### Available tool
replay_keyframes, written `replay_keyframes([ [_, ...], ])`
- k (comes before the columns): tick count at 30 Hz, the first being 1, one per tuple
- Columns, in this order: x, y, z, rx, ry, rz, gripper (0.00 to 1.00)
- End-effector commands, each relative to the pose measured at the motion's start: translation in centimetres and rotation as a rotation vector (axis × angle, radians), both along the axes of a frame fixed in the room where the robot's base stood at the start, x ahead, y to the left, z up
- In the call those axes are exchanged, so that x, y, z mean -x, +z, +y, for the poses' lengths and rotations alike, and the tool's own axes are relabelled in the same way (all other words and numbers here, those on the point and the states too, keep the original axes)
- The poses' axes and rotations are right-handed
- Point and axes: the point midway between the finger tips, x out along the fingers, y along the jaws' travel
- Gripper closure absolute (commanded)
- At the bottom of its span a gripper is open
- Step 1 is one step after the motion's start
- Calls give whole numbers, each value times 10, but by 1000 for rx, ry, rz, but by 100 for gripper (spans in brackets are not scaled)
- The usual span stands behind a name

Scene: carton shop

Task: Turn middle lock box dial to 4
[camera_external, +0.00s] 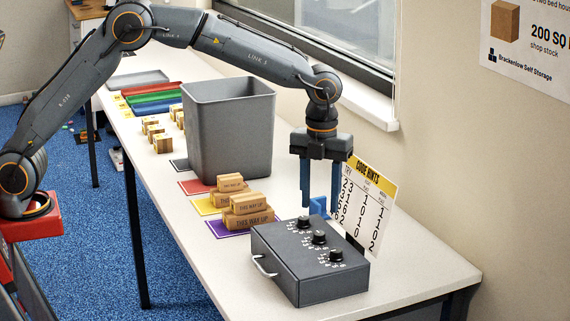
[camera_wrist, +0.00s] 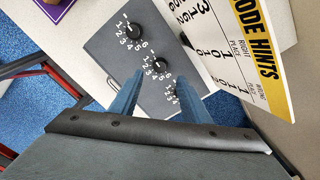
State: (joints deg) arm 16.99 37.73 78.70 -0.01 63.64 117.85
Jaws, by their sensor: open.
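The dark grey lock box (camera_external: 283,268) sits on the near end of the table with a row of three black dials on its lid. The middle dial (camera_external: 319,237) has white numbers around it; its setting is too small to tell. In the wrist view the middle dial (camera_wrist: 160,65) appears just beyond and between my fingertips. My gripper (camera_external: 320,208) is open, points down and is above the lid, apart from the dials. In the wrist view its blue fingers (camera_wrist: 160,80) are spread, and the right one partly hides an end dial (camera_wrist: 179,94). Another end dial (camera_wrist: 134,31) is clear.
A "CODE HINTS" card (camera_external: 364,205) stands right behind the box, close to my gripper. A grey bin (camera_external: 229,130) and stacked wooden blocks (camera_external: 247,205) on coloured mats stand to the left. The wall and window are behind.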

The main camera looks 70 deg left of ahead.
Motion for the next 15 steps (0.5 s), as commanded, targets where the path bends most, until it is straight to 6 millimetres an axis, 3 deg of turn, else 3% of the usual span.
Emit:
replay_keyframes([
  [15,1,-65,0,-1,-3,1,57],
])
